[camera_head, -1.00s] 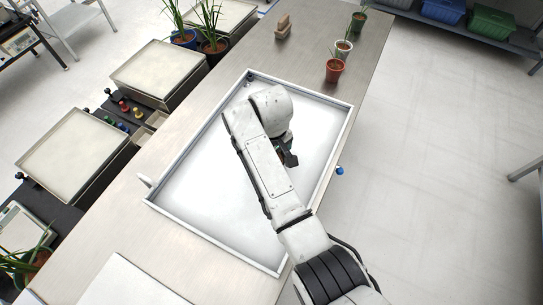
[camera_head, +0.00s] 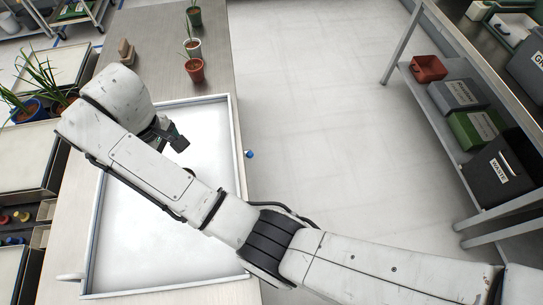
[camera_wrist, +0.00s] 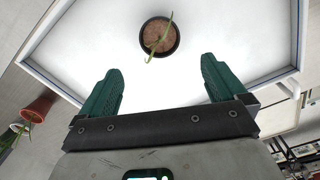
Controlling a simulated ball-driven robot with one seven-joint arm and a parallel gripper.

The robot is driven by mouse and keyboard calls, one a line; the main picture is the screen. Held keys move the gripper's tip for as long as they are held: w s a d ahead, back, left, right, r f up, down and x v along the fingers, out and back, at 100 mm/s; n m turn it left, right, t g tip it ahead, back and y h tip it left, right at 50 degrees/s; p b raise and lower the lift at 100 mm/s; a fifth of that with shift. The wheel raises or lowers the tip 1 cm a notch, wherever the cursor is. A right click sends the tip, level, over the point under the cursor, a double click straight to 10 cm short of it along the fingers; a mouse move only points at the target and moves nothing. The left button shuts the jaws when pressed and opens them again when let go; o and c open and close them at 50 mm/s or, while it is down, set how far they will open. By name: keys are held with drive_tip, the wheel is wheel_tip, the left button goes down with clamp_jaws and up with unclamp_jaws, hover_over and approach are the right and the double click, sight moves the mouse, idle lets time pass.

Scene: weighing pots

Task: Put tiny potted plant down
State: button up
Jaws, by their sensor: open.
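The tiny potted plant (camera_wrist: 159,38), a small dark pot with brown soil and a thin green shoot, stands upright on the white floor of a shallow tray (camera_wrist: 85,50) in the wrist view. My gripper (camera_wrist: 162,72) is open, its two green fingers apart and empty. The pot is just beyond the fingertips, roughly centred between them, and not touching them. In the head view, my gripper (camera_head: 178,142) is low over the far part of the tray (camera_head: 233,150); the arm hides the tiny plant there.
A red pot (camera_head: 195,70), a white pot (camera_head: 192,48) and a green pot (camera_head: 194,16) stand on the bench beyond the tray. Wooden blocks (camera_head: 126,52) stand left of them. The near tray floor is clear. A shelf with bins (camera_head: 478,130) is at the right.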

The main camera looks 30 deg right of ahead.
drive_tip(key=s+d+f+m, duration=0.2)
drive_tip(key=s+d+f, duration=0.4)
drive_tip(key=d, duration=0.4)
drive_tip(key=s+d+f+m, duration=0.3)
drive_tip(key=s+d+f, duration=0.25)
drive_tip(key=d, duration=0.45)
drive_tip(key=s+d+m, duration=0.2)
drive_tip(key=s+d, duration=0.4)
drive_tip(key=s, duration=0.4)
drive_tip(key=s+d+m+t, duration=0.1)
drive_tip(key=s+d+m, duration=0.2)
drive_tip(key=s+d, duration=0.3)
drive_tip(key=s, duration=0.4)
